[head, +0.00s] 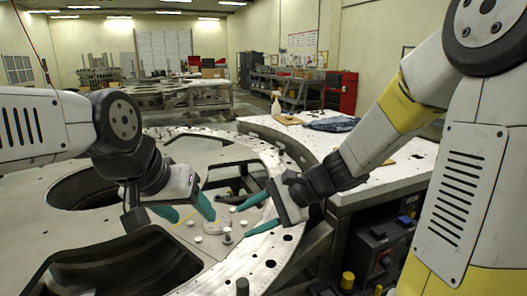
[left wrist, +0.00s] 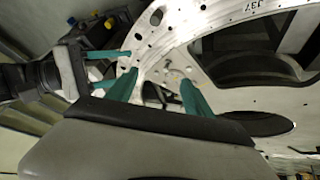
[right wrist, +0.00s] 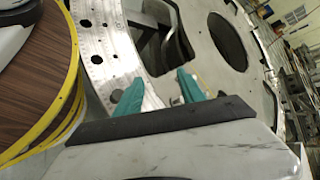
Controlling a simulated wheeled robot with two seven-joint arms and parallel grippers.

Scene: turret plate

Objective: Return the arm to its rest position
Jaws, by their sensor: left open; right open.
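My left gripper (head: 188,212) hangs over the grey turret plate (head: 115,170), its two teal fingers apart and nothing between them. My right gripper (head: 245,214) is close to its right, over the plate's pale drilled rim (head: 262,252), also open and empty. In the left wrist view, the left fingers (left wrist: 158,90) are spread and the right gripper (left wrist: 104,70) shows at the left. In the right wrist view, the right fingers (right wrist: 160,92) are spread above the rim (right wrist: 100,42). Small pale pegs (head: 227,236) stand on the plate between and below the grippers.
The plate has large dark openings (head: 120,268). A bench (head: 385,175) at the right carries a dark blue cloth (head: 332,124) and a spray bottle (head: 276,106). A dark unit with knobs (head: 385,255) stands below it. Shelving and a red cabinet (head: 341,92) are far behind.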

